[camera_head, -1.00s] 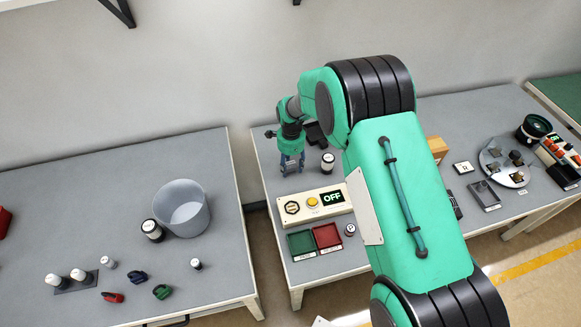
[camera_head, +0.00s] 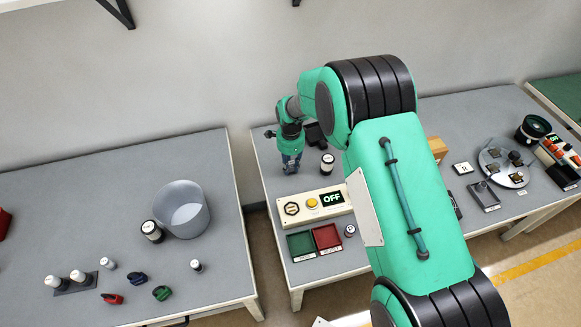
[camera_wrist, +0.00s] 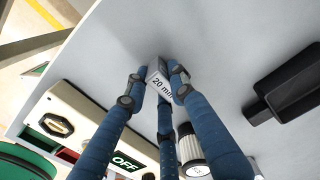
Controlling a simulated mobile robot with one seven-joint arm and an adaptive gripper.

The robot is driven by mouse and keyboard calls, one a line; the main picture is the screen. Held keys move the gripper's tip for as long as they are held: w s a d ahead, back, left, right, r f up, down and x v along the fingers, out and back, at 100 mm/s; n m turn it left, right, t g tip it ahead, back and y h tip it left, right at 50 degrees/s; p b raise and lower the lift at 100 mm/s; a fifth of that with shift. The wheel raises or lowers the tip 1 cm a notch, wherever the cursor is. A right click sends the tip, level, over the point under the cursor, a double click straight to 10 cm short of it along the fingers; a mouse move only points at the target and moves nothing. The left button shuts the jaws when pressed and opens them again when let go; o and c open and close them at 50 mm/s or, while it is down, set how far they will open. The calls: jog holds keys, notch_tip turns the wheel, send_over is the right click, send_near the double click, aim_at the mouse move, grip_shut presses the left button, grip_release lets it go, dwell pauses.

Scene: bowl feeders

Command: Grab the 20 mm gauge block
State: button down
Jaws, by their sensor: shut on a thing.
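The 20 mm gauge block (camera_wrist: 160,84) is a small pale block with a "20 mm" label, seen in the wrist view between my fingertips. My gripper (camera_wrist: 156,88) has blue fingers with dark tips, and they are closed on the block from its sides. In the head view my gripper (camera_head: 291,168) points down at the back left of the right-hand table (camera_head: 275,214). The block is hidden by the fingers there. I cannot tell whether it still touches the table.
A control box (camera_head: 311,205) with an "OFF" display stands in front of my gripper. A white-and-black cylinder (camera_head: 327,165) is close on the right, with a black tray (camera_wrist: 286,84) behind. Green (camera_head: 300,244) and red (camera_head: 326,237) trays lie nearer the front edge.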

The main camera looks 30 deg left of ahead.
aim_at(291, 164)
notch_tip(291, 164, up, 10)
jog(key=shift+f+p, duration=0.2)
jog(key=shift+p, duration=0.45)
